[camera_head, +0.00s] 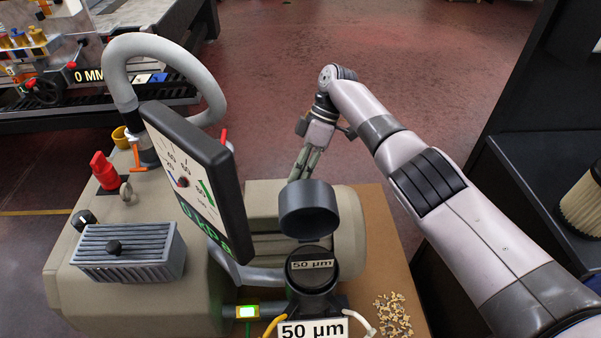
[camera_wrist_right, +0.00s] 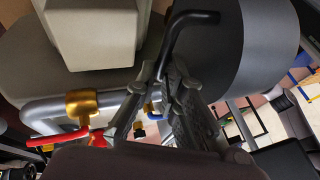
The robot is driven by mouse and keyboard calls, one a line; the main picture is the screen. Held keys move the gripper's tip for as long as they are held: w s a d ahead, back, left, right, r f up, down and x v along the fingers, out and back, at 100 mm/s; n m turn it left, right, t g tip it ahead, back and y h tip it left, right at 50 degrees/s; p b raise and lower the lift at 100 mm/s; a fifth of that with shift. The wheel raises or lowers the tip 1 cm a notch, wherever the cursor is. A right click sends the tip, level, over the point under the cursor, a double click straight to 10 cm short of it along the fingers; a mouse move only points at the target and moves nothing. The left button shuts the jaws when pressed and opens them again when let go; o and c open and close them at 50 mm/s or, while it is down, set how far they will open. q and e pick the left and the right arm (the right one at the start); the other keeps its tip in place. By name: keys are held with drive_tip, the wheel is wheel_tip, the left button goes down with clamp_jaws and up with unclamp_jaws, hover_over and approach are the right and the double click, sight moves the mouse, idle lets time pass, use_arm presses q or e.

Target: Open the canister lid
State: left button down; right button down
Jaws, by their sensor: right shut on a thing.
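The dark grey canister (camera_head: 313,290) stands at the bottom centre of the head view, with a dark round opening and a "50 µm" label. Its grey cup-shaped lid (camera_head: 308,215) is above and behind the opening, and looks apart from it. My right gripper (camera_head: 303,168) reaches down behind the lid. In the right wrist view my right gripper (camera_wrist_right: 166,80) is shut on a black bent handle (camera_wrist_right: 187,28) beside a large dark grey cylinder (camera_wrist_right: 250,45). The lid partly hides the handle in the head view. My left gripper is not in view.
A gauge panel (camera_head: 190,170) and grey hose (camera_head: 120,70) rise left of the canister. A beige pump (camera_head: 352,225) is behind it. A finned grey box (camera_head: 125,255) is at left. Small chips (camera_head: 392,315) lie on the brown board (camera_head: 385,265) at right. Red floor is clear beyond.

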drive_tip(key=c, duration=1.7)
unclamp_jaws()
wheel_tip(320, 180, up, 10)
drive_tip(key=shift+w+r, duration=0.1)
drive_tip(key=shift+c, duration=0.5)
